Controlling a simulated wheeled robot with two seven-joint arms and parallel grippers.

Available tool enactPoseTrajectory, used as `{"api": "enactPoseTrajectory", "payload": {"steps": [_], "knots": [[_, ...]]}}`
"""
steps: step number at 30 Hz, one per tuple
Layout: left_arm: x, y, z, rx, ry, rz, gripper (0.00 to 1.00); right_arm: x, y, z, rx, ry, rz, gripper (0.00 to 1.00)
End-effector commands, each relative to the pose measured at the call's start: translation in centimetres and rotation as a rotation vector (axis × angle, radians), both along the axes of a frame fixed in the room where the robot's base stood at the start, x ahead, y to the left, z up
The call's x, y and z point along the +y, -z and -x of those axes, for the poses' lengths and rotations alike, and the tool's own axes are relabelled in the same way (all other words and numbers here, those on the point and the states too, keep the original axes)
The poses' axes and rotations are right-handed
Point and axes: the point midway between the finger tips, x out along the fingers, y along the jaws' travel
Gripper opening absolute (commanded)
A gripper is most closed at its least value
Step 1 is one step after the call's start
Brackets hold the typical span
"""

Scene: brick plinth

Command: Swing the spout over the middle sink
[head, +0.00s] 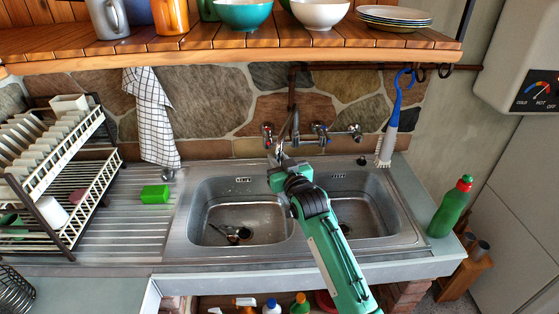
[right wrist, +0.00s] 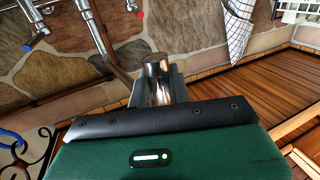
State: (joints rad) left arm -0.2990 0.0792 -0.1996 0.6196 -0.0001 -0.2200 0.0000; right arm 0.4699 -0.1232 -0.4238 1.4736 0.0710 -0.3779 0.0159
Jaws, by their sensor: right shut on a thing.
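The chrome spout (head: 281,148) comes forward from the wall tap (head: 295,130) behind the sink. My right gripper (head: 279,160) is shut on the spout's end, above the back of the sink near the divider between the bowls. In the right wrist view the spout's end (right wrist: 157,82) stands between the grey fingers of my right gripper (right wrist: 156,94). The steel sink shows a left bowl (head: 225,208) and a right bowl (head: 372,215); my right arm hides the divider and part of the right bowl. My left gripper is not in view.
A wooden shelf (head: 200,50) with bowls and mugs overhangs the back. A dish rack (head: 75,180) and green sponge (head: 154,195) are left. A brush (head: 388,135) hangs behind the right bowl. A green bottle (head: 450,208) stands at the right. A dark utensil (head: 233,233) lies in the left bowl.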

Motion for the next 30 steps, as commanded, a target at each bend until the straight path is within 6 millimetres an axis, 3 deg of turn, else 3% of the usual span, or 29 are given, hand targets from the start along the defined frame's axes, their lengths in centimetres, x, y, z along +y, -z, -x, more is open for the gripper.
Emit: {"api": "enactPoseTrajectory", "payload": {"steps": [14, 15, 17, 30], "knots": [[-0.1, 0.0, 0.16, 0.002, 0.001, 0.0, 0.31, 0.04, -0.01, -0.03, -0.002, -0.001, 0.002, 0.0], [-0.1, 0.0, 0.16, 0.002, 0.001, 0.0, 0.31, 0.03, -0.01, -0.02, -0.001, -0.001, 0.002, 0.27], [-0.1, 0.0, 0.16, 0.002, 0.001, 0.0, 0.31, 0.03, 0.0, -0.02, -0.001, -0.001, 0.002, 0.38], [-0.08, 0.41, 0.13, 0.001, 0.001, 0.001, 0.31, -0.38, 0.23, 0.76, 0.0, -0.001, 0.0, 0.38]]}}
